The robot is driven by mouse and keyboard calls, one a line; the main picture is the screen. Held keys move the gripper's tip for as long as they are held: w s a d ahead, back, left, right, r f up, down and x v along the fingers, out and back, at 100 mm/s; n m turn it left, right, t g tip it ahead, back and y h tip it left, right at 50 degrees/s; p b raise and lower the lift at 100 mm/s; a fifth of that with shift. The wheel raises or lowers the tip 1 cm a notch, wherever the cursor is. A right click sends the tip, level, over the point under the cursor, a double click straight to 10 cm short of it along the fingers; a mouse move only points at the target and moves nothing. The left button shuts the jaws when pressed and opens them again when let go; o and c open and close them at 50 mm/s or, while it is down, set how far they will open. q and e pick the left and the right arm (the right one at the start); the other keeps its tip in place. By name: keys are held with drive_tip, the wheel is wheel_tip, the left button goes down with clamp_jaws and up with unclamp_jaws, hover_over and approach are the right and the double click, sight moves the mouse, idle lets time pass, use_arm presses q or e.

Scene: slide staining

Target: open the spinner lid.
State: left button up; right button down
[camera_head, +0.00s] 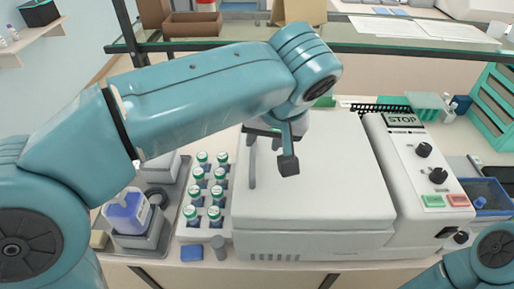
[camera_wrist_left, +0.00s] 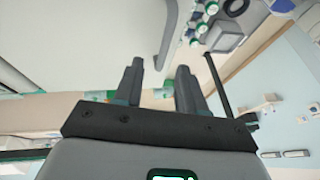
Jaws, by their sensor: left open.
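The spinner is a large white box (camera_head: 310,238) with a pale, flat lid (camera_head: 325,175) that looks closed. A panel (camera_head: 425,165) with black knobs, green and red buttons and a STOP label is on its right. My left gripper (camera_head: 288,163) hangs over the lid's back left part; one dark fingertip shows clearly. A thin grey upright shape (camera_head: 252,168) is left of it; I cannot tell if it is a handle. In the left wrist view, the gripper (camera_wrist_left: 160,76) has its fingers apart with nothing seen between them. My right gripper is out of view.
A rack (camera_head: 190,228) of several green-capped bottles stands close left of the spinner. A glass shelf edge (camera_head: 370,48) runs behind. A blue bin (camera_head: 487,192) and green rack (camera_head: 495,100) are at right.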

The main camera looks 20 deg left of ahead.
sight(253, 154)
use_arm(q)
drive_tip(key=a+f, duration=0.1)
drive_tip(key=f, duration=0.1)
drive_tip(key=a+f, duration=0.1)
drive_tip(key=f, duration=0.1)
drive_tip(key=shift+w+a, duration=0.1)
drive_tip(key=shift+w+f, duration=0.65)
drive_tip(key=shift+f, duration=0.15)
drive_tip(key=shift+w+f, duration=0.15)
drive_tip(key=shift+w, duration=0.05)
drive_tip(key=shift+s+a, duration=0.1)
drive_tip(key=shift+s, duration=0.3)
drive_tip(key=shift+s+a+r, duration=0.1)
drive_tip(key=shift+r, duration=0.1)
drive_tip(key=shift+c, duration=1.3)
drive_tip(key=c, duration=0.5)
drive_tip(key=shift+w+d, duration=0.2)
drive_tip(key=shift+w, duration=0.05)
drive_tip(key=shift+a, duration=0.1)
